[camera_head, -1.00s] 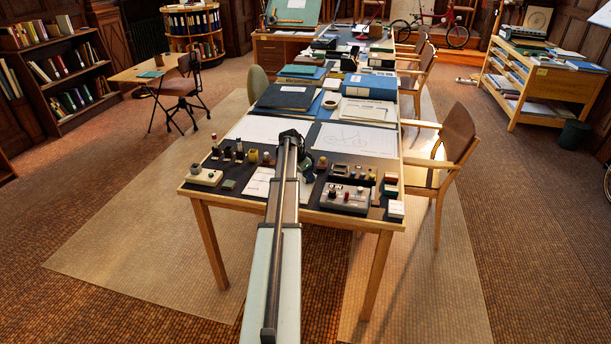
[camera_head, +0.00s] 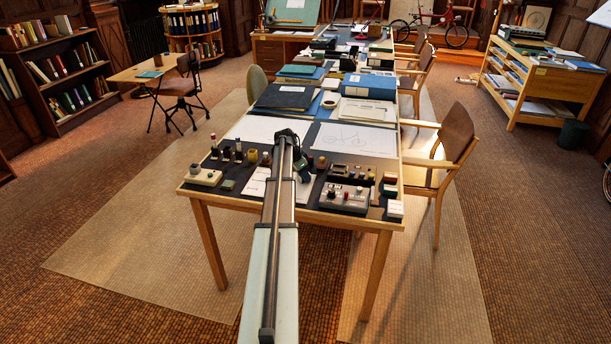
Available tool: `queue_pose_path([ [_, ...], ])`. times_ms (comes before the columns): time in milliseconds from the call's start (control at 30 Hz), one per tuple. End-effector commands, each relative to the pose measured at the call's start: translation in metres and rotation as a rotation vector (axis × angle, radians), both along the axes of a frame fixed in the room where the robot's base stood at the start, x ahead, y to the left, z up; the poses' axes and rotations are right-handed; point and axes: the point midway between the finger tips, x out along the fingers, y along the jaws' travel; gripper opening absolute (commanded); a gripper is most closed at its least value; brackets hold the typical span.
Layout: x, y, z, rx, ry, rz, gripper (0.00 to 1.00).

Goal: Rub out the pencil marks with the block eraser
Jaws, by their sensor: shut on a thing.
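My gripper (camera_head: 304,172) is low over the near part of the long table, just right of my arm. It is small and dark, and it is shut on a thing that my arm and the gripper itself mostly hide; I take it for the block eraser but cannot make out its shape. A white drawing sheet with a bicycle drawn in line (camera_head: 356,139) lies beyond and to the right of the gripper. A plain pale sheet (camera_head: 257,128) lies to the left. Pencil marks are too small to tell.
Small bottles and blocks stand near a cream device (camera_head: 206,176) at the left. A grey box with knobs (camera_head: 344,199) and a white block (camera_head: 395,209) are at the front right. Blue binders (camera_head: 369,87) are stacked behind. A chair (camera_head: 447,150) stands at the right side.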

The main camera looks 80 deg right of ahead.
Motion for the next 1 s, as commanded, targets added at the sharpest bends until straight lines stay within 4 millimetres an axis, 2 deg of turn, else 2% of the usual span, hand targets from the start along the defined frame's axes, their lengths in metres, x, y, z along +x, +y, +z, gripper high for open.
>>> queue_pose_path([
  [1000,0.034,0.0,-0.001,0.001,0.0,0.001,0.09],
])
